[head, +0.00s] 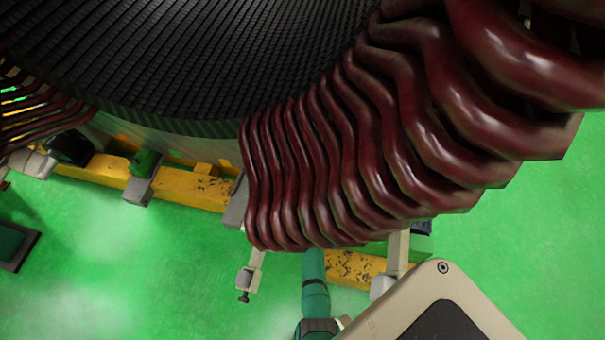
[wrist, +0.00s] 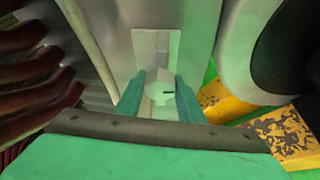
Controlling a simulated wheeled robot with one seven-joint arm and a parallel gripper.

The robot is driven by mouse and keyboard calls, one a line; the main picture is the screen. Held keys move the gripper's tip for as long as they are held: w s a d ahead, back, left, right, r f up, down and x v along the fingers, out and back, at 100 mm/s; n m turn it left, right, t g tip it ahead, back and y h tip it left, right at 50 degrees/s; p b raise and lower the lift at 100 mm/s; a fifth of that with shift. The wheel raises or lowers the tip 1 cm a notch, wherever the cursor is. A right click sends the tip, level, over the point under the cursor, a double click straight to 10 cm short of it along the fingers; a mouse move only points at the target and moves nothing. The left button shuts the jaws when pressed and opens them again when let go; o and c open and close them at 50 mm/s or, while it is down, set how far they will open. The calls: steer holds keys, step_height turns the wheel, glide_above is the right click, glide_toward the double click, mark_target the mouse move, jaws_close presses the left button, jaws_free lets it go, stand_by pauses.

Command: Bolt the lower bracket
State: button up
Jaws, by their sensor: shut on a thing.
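In the wrist view, my gripper (wrist: 162,92) has its two teal fingers on either side of a small pale, roughly hexagonal piece with a dark slot, which looks like a bolt (wrist: 160,86). The bolt is in front of a grey metal bracket (wrist: 178,22), over a paler rectangular patch on it. I cannot tell whether the bolt touches the bracket. In the head view, a teal part of my arm reaches up under the coils, and the coils hide my gripper. A small pale bracket with a bolt under it (head: 247,279) shows below the coils there.
Dark red coils (head: 340,150) hang from the stator (head: 215,60); they also stand close at left in the wrist view (wrist: 32,95). A yellow beam (head: 185,187) runs below. A rounded pale part (wrist: 233,70) is close at right. Green floor (head: 150,270) is open in front.

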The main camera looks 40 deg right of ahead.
steer(key=m+t, duration=0.1)
steer(key=m, duration=0.3)
steer(key=shift+t, duration=0.4)
steer(key=shift+m, duration=0.4)
steer(key=o, duration=1.1)
steer(key=shift+c, duration=0.2)
steer(key=v, duration=1.1)
steer(key=shift+f, duration=0.25)
steer(key=shift+w, duration=0.15)
